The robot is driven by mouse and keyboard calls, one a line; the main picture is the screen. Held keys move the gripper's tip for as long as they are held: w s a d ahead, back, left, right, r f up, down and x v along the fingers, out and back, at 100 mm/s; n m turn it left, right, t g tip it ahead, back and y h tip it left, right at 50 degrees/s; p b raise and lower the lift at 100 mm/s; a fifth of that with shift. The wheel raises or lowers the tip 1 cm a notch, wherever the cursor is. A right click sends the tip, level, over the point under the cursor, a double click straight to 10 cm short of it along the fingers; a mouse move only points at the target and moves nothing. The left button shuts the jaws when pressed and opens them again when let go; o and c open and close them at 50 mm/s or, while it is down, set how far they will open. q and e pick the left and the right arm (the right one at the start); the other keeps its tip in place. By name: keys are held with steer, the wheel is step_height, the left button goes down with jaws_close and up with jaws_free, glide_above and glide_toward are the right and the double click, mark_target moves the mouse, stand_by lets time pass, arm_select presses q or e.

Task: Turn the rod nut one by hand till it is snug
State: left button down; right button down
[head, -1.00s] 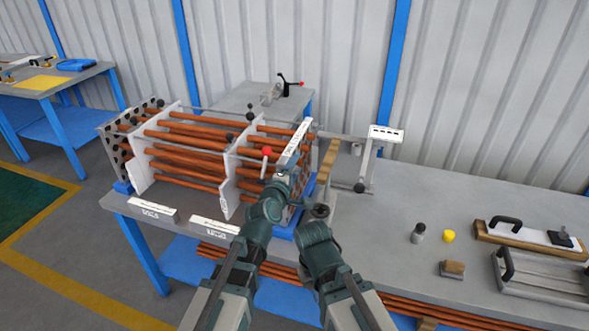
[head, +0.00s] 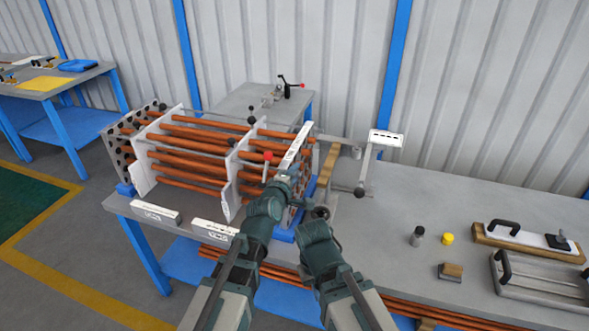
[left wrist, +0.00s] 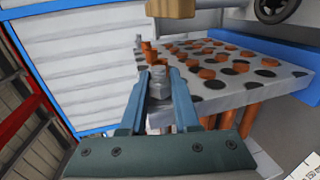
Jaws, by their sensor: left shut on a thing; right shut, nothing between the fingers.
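The rod nut (left wrist: 159,90), a grey metal nut with a rod end showing above it, sits between the fingers of my left gripper (left wrist: 160,88) in the left wrist view. Those fingers are shut on it beside the perforated plate (left wrist: 215,85) with copper tube ends. In the head view my left gripper (head: 288,178) is at the right end of the tube bundle (head: 190,150), and its arm hides the nut. My right gripper (head: 320,212) is shut and empty, lower and to the right, above the bench's front part.
A metal stand with a white plate (head: 386,138) stands to the right. Farther right are a grey cylinder (head: 417,236), a yellow cap (head: 447,239) and a handled tray (head: 540,280).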

arm_select(q)
steer(key=g+y+p, duration=0.1)
steer(key=g+p, duration=0.1)
steer(key=p, duration=0.2)
steer(key=g+p, duration=0.3)
steer(key=p, duration=0.1)
steer(key=g+y+p, duration=0.1)
steer(key=g+p, duration=0.2)
steer(key=p, duration=0.2)
steer(key=shift+w+d+r+y, duration=0.1)
steer(key=shift+w+r+y, duration=0.15)
steer(key=shift+r+y, duration=0.05)
steer(key=g+y+p, duration=0.1)
steer(key=g+p, duration=0.1)
steer(key=g, duration=0.1)
steer(key=shift+f, duration=0.15)
steer(key=shift+s+f+g+y+p, duration=0.15)
steer(key=shift+g+y+p, duration=0.25)
steer(key=shift+g, duration=0.7)
steer(key=shift+s+g, duration=0.1)
steer(key=shift+g, duration=0.5)
steer(key=shift+s, duration=0.1)
steer(key=c, duration=1)
jaws_free()
steer(key=shift+c, duration=0.2)
steer(key=o, duration=0.4)
steer(key=shift+d, duration=0.1)
